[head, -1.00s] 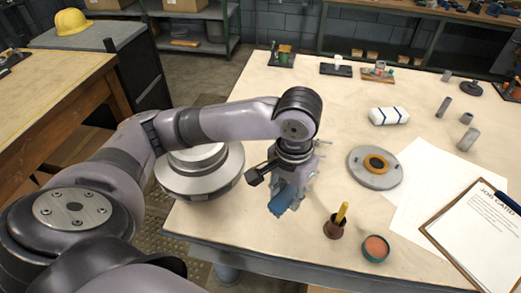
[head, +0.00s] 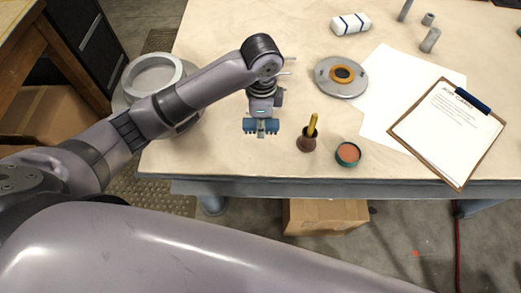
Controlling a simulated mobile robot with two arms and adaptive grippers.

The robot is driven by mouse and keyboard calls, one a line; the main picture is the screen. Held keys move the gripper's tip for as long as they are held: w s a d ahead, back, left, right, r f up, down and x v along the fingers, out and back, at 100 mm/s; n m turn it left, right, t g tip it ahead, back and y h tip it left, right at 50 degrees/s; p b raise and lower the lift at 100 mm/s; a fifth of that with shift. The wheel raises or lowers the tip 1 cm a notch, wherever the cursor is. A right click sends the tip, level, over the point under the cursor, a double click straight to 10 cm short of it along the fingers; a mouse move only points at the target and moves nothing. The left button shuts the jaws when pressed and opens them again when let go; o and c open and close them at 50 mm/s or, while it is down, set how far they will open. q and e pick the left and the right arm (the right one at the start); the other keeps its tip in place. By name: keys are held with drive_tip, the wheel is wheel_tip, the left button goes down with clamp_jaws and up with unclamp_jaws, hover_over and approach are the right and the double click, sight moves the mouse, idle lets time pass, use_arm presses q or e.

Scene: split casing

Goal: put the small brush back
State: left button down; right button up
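A short yellow handle (head: 313,122) stands upright in a small brown pot (head: 307,141) near the table's front edge; this looks like the small brush, its bristle end hidden in the pot. My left gripper (head: 262,128) points down just left of the pot, apart from it. Its blue fingertips look spread, with nothing visible between them. My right gripper is out of view.
A round tin of orange paste (head: 348,153) sits right of the pot. Behind are a grey disc with an orange ring (head: 325,82) and a white roll (head: 350,23). Papers and a clipboard (head: 455,180) lie right. A pale ring-topped round object (head: 133,82) stands left.

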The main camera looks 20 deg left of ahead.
use_arm(q)
drive_tip(key=p, duration=0.1)
hover_over(261, 155)
wheel_tip(261, 155, down, 10)
drive_tip(key=shift+r, duration=0.2)
wheel_tip(261, 155, down, 5)
drive_tip(key=shift+r, duration=0.1)
drive_tip(key=shift+f, duration=0.2)
drive_tip(key=shift+f, duration=0.15)
drive_tip(key=c, duration=1.2)
unclamp_jaws()
